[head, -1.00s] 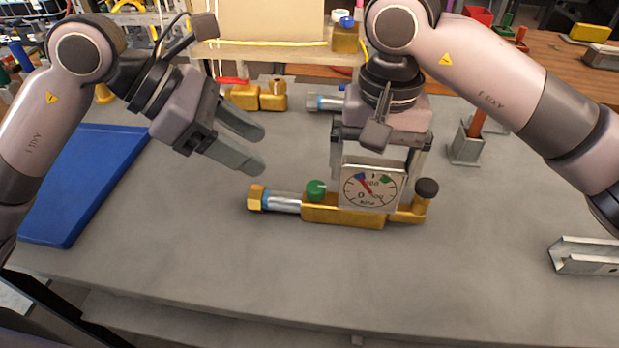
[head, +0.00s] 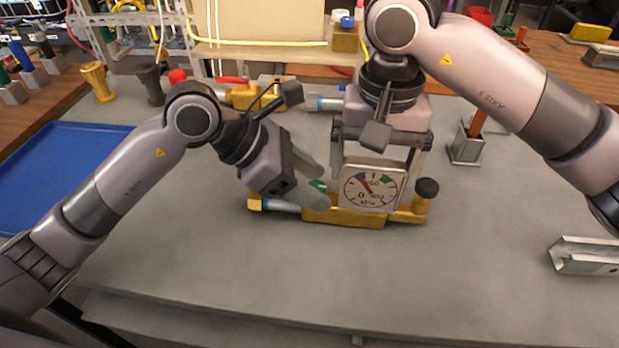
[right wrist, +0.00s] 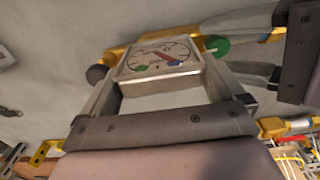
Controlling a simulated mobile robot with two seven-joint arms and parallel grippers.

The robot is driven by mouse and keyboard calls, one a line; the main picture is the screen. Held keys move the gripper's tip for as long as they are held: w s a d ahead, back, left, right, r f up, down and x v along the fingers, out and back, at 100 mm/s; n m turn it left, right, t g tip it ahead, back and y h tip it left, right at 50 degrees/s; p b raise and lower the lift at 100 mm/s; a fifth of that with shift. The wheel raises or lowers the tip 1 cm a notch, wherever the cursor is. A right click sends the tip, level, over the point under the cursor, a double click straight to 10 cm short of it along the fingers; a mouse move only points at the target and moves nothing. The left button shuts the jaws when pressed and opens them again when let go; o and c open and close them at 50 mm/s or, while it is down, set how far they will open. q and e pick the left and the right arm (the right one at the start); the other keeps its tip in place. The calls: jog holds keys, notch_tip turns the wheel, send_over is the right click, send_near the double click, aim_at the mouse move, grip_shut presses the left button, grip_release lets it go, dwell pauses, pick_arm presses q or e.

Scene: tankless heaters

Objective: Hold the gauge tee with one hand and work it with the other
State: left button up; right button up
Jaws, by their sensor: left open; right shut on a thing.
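The gauge tee (head: 340,216) is a brass body lying on the grey bench, with a square dial gauge (head: 372,189), a dark round knob (head: 427,187) at its right end and a green knob (head: 317,186) left of the dial. My right gripper (head: 375,165) is above it, its fingers shut on the gauge tee around the dial.
A blue tray (head: 60,165) lies at the left. Other brass fittings (head: 245,97) lie behind the tee. A grey holder with an orange handle (head: 468,140) stands at the right, and a metal channel (head: 585,256) lies at the right edge. The front bench area is clear.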

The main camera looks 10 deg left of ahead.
pick_arm(q)
jog(key=c, duration=1.1)
jog(key=shift+o, duration=0.2)
